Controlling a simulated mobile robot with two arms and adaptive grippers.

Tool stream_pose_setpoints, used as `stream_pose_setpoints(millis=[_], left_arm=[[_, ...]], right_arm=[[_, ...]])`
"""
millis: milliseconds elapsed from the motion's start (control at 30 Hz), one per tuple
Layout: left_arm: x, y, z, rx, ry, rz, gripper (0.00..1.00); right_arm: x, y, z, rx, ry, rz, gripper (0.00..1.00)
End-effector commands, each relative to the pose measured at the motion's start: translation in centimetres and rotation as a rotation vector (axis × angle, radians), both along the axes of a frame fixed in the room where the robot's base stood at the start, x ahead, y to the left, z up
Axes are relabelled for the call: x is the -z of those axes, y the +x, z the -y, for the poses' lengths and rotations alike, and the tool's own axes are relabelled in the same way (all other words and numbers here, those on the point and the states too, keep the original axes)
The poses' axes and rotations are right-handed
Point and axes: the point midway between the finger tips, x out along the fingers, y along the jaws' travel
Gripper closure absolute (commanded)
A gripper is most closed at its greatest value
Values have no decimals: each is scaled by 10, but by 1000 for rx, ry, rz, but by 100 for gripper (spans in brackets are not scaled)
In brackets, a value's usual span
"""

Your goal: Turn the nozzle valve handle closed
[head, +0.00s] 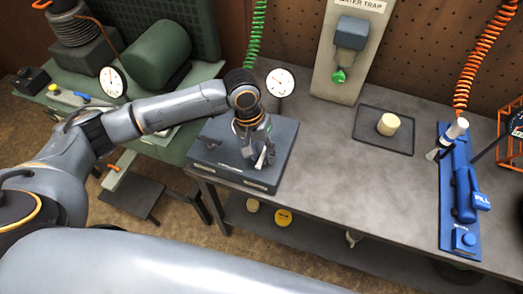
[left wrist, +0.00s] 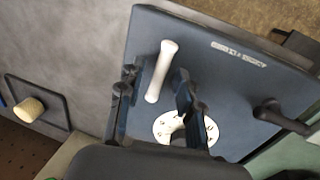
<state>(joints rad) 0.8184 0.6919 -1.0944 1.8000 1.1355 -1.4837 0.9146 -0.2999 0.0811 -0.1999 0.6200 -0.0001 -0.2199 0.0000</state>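A dark blue-grey box (head: 215,146) stands at the left end of the grey workbench. My left gripper (head: 262,160) is over it, pointing down, and hides part of its top. In the left wrist view the box top (left wrist: 225,85) carries a white bar handle (left wrist: 162,70), which looks like the valve handle, and a white dial (left wrist: 205,130). My left gripper (left wrist: 155,88) is open there, with its two fingers on either side of the white handle and gaps between. Contact cannot be seen. A dark lever (left wrist: 282,117) is at the box's far side. My right gripper is not in view.
A round gauge (head: 280,82) stands behind the box. A tray (head: 370,140) with a cream cylinder (head: 388,124) and a blue stand (head: 460,205) are farther right. Green machinery (head: 165,55) is at left. The bench middle is clear.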

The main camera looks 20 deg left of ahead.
Motion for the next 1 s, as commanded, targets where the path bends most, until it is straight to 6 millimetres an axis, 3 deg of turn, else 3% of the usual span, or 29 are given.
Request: stream_pose_setpoints(millis=[100,267,300,667,1000], left_arm=[[0,0,0,0,0,0,65],[0,0,0,0,-1,0,97],[0,0,0,0,-1,0,100],[-2,0,0,26,-1,-2,100],[-6,0,2,225,-3,-4,100]], right_arm=[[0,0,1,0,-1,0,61],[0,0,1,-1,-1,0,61],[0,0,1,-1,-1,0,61],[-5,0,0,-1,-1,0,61],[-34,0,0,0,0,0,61]])
